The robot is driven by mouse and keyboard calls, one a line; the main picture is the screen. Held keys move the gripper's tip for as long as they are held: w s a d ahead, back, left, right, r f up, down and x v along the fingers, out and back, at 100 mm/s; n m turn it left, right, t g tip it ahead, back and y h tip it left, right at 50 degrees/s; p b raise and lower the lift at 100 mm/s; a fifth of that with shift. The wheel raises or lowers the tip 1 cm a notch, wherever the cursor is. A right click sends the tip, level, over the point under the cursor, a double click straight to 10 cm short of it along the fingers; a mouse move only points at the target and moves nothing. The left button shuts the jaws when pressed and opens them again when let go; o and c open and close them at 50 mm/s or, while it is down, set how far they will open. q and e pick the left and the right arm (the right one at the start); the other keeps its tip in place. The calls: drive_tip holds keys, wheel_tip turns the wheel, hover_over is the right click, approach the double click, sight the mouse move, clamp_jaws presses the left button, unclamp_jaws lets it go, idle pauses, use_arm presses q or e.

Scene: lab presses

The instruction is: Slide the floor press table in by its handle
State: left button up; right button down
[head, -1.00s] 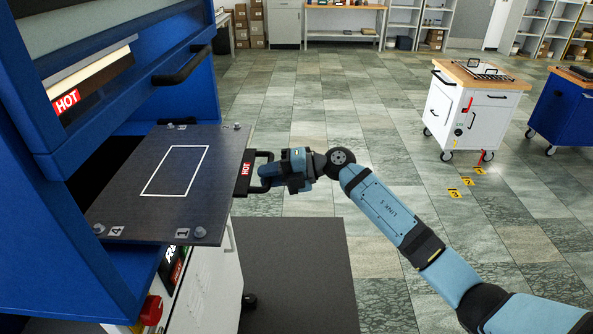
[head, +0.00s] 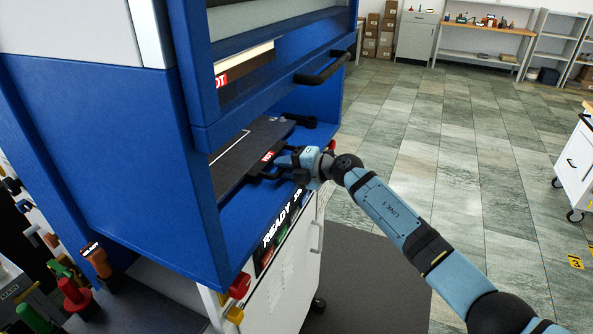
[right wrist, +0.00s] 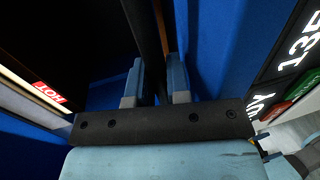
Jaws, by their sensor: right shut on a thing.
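The floor press is a large blue cabinet (head: 120,140) on the left in the head view. Its dark table (head: 238,152), with a white outline and a red HOT label, lies mostly inside the opening, its front near the front edge of the frame. My right gripper (head: 291,162) is shut on the black table handle (head: 268,176). In the right wrist view the two blue fingers (right wrist: 156,85) stand on either side of a dark bar, the handle (right wrist: 148,35). The table's far inner part is hidden by the cabinet wall. My left gripper is not in view.
A black bar handle (head: 323,69) sits on the press above the opening. Below are a READY display (head: 275,232) and a red button (head: 240,286). Colored-handled tools (head: 75,292) stand at lower left. The tiled floor (head: 440,130) to the right is open.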

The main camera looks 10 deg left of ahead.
idle(0.3)
drive_tip(key=c, duration=1.1)
unclamp_jaws()
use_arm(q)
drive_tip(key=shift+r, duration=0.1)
use_arm(e)
drive_tip(key=shift+f, duration=0.1)
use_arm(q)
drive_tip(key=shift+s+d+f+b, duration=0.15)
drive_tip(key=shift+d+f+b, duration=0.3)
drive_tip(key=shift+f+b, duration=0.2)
use_arm(e)
drive_tip(key=f+v, duration=0.3)
drive_tip(key=v, duration=1.2)
drive_tip(key=d+f+v, duration=0.1)
drive_tip(key=f+v, duration=0.2)
drive_tip(key=v, duration=1.1)
drive_tip(key=shift+s+d, duration=0.4)
drive_tip(key=shift+d, duration=0.05)
drive_tip(key=shift+a, duration=0.1)
